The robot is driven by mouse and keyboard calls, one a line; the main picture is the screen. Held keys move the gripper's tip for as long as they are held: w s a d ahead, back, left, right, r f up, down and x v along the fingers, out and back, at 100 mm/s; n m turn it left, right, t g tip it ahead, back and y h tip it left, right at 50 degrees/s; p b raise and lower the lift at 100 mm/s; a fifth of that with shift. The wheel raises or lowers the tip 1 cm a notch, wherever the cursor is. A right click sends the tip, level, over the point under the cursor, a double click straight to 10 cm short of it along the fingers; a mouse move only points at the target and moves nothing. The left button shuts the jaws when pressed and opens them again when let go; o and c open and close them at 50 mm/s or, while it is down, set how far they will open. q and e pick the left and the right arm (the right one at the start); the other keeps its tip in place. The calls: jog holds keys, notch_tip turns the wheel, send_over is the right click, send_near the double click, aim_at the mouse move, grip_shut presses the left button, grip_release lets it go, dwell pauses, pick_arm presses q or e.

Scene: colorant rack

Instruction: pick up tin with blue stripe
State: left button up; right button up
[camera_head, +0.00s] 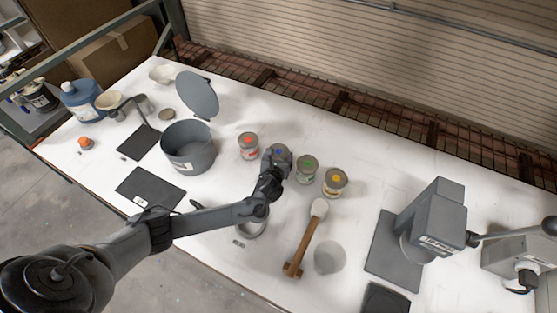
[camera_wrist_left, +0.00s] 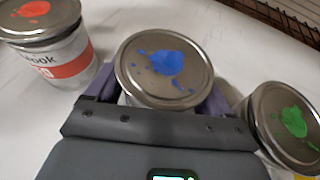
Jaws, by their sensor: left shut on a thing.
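The tin with blue paint on its lid (camera_head: 281,151) stands in a row of tins on the white table, between the red-marked tin (camera_head: 248,145) and the green-marked tin (camera_head: 306,168). My left gripper (camera_head: 275,165) is at the blue tin. In the left wrist view its two fingers lie on either side of the blue tin (camera_wrist_left: 163,68), and it is shut on it. The tin's stripe is hidden by the gripper. I cannot tell whether the tin is on the table or slightly lifted. My right gripper is not in view.
A yellow-marked tin (camera_head: 335,181) ends the row at right. A grey pot (camera_head: 188,147) with a raised lid stands left. A wooden-handled brush (camera_head: 305,240) and a clear cup (camera_head: 329,257) lie in front; a grey machine (camera_head: 431,222) stands right.

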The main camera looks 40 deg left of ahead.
pick_arm(q)
jog(key=shift+r, duration=0.25)
